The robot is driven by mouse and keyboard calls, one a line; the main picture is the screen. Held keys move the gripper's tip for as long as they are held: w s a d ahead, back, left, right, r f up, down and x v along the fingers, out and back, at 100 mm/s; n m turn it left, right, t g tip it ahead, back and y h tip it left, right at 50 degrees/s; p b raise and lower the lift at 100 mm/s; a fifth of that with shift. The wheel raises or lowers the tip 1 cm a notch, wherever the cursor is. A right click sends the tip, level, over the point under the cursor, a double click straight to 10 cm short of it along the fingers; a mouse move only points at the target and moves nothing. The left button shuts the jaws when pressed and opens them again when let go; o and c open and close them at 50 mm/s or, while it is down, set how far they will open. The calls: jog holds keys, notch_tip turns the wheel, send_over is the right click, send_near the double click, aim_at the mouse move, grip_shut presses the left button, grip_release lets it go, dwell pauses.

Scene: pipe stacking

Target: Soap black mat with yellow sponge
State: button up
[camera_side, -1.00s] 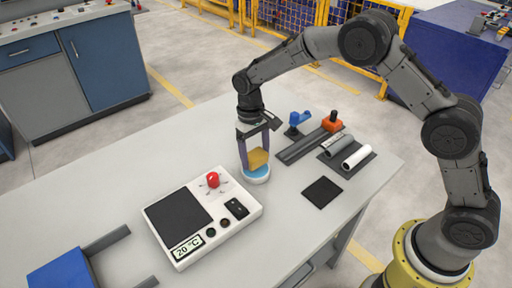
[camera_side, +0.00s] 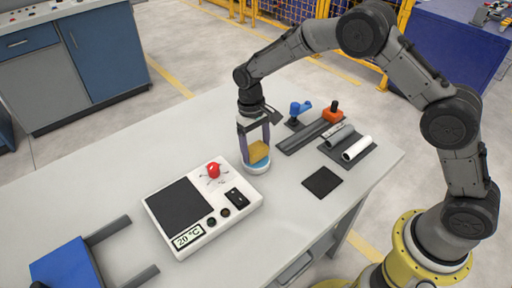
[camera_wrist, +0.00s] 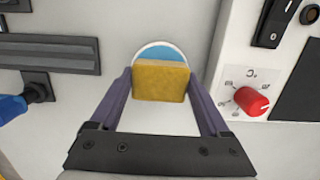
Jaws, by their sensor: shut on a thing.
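My gripper (camera_side: 257,148) points down and is shut on the yellow sponge (camera_side: 259,152). The sponge also shows between the two purple fingers in the wrist view (camera_wrist: 160,81). Below it stands a round white dish with blue content (camera_side: 257,168), partly hidden by the sponge; its far rim shows in the wrist view (camera_wrist: 160,46). I cannot tell whether the sponge touches the blue content. The small square black mat (camera_side: 322,182) lies flat on the table to the right of the dish, with nothing on it.
A white heater box (camera_side: 202,210) with a dark plate and red knob (camera_side: 214,170) stands left of the dish. Dark rails (camera_side: 309,137), a blue tool (camera_side: 299,111), an orange tool (camera_side: 333,113) and pipes, one white (camera_side: 357,148), lie behind the mat. The table between dish and mat is clear.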

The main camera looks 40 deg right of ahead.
aim_at(258, 148)
jog(key=shift+f, duration=0.55)
dwell(0.9)
jog(key=shift+r, duration=3.55)
jog(key=shift+d, duration=0.1)
